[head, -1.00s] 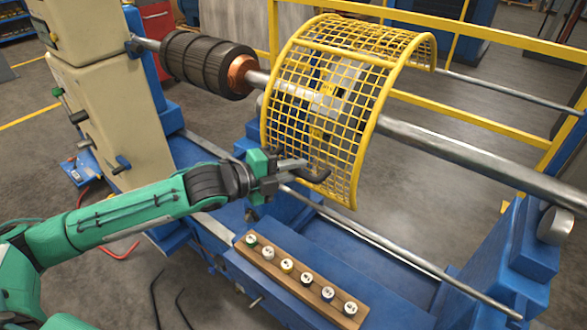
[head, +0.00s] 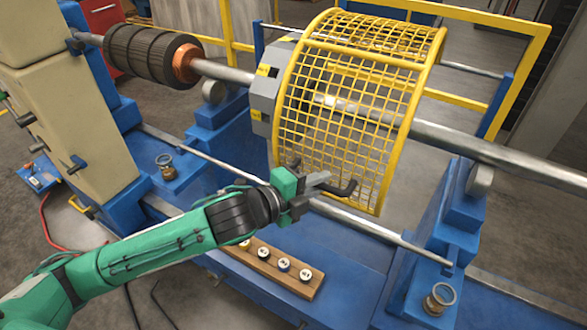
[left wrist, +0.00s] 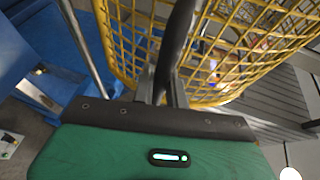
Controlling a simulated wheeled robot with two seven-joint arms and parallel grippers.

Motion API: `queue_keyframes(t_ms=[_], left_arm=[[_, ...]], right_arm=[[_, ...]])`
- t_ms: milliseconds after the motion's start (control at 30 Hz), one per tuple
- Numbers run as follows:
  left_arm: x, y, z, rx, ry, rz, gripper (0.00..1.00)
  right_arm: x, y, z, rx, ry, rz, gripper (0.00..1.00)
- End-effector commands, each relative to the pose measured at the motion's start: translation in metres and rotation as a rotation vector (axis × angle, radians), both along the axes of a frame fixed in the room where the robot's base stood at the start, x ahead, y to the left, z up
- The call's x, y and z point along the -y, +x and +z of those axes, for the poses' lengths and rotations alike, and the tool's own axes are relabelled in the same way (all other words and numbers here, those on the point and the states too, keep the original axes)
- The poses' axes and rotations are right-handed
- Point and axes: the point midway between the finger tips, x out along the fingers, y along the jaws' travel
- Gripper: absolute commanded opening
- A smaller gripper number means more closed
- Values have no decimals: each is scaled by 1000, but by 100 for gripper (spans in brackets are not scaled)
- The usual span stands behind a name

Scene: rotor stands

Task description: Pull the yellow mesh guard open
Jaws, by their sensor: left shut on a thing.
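The yellow mesh guard (head: 360,110) arches over the steel shaft (head: 500,155) at the right centre of the head view. Its mesh also fills the upper part of the left wrist view (left wrist: 215,55). A dark handle (head: 345,188) sticks out at its lower front. My left gripper (head: 318,182) is shut on this handle; in the left wrist view the dark bar (left wrist: 176,45) runs between the fingers. A grey block (head: 265,90) with yellow labels shows partly bare at the guard's left side. My right gripper is not in view.
A dark ribbed rotor (head: 150,55) with a copper end sits on the shaft at left. A wooden strip (head: 285,272) with several round pieces lies below my left arm. A thin rod (head: 380,235) runs under the guard. A yellow rail (head: 470,15) stands behind.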

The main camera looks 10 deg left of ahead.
Motion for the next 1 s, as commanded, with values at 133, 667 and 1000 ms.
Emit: queue_keyframes(t_ms=[133,667,1000], left_arm=[[27,-10,1,-2,-4,-3,0],[51,-18,-1,-1,0,1,0],[50,-18,-1,-1,1,1,36]], right_arm=[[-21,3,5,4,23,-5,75],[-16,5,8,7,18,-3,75],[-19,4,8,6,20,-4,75]])
